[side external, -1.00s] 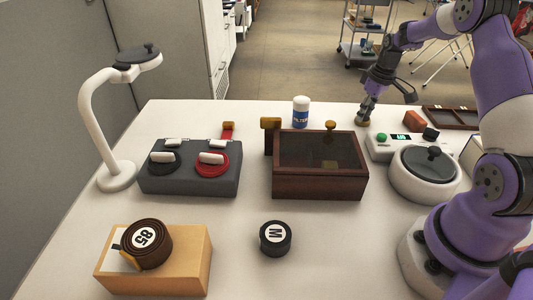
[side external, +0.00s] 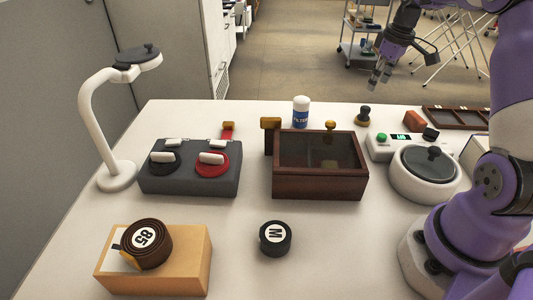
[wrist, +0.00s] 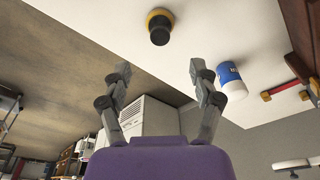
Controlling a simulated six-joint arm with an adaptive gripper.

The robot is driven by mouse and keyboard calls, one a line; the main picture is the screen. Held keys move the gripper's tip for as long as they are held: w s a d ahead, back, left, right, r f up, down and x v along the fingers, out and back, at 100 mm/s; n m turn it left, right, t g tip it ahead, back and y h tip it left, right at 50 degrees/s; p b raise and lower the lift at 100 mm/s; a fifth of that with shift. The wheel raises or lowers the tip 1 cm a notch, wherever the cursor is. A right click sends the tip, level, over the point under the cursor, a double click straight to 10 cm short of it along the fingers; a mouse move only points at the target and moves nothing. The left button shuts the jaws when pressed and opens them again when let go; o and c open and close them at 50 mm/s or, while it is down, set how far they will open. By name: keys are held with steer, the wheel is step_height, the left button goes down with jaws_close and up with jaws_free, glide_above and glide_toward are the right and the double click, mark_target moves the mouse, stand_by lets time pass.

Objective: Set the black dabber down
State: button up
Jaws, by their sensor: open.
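The black dabber (side external: 363,115) stands upright on the white table near its back edge, to the right of the white bottle. In the wrist view the dabber (wrist: 159,26) shows its dark round top above a yellowish band, beyond the fingertips. My gripper (side external: 380,78) is raised above and behind the dabber, apart from it. In the wrist view my gripper (wrist: 157,72) has its two fingers spread wide with nothing between them.
A white bottle (side external: 300,112) and a dark wooden box (side external: 320,185) with a glassy lid stand left of the dabber. A white device (side external: 390,150) and a reddish block (side external: 415,119) are to its right. Bare table (side external: 340,240) lies in front.

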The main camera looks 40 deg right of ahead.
steer(key=a+r+t, duration=0.1)
steer(key=a+r, duration=0.3)
steer(key=a, duration=0.3)
steer(key=a+r, duration=0.4)
steer(key=a, duration=0.4)
steer(key=s+a+f+t, duration=0.2)
steer(key=s+a, duration=0.8)
steer(key=a, duration=0.2)
steer(key=shift+s+t, duration=0.35)
steer(key=shift+t, duration=0.05)
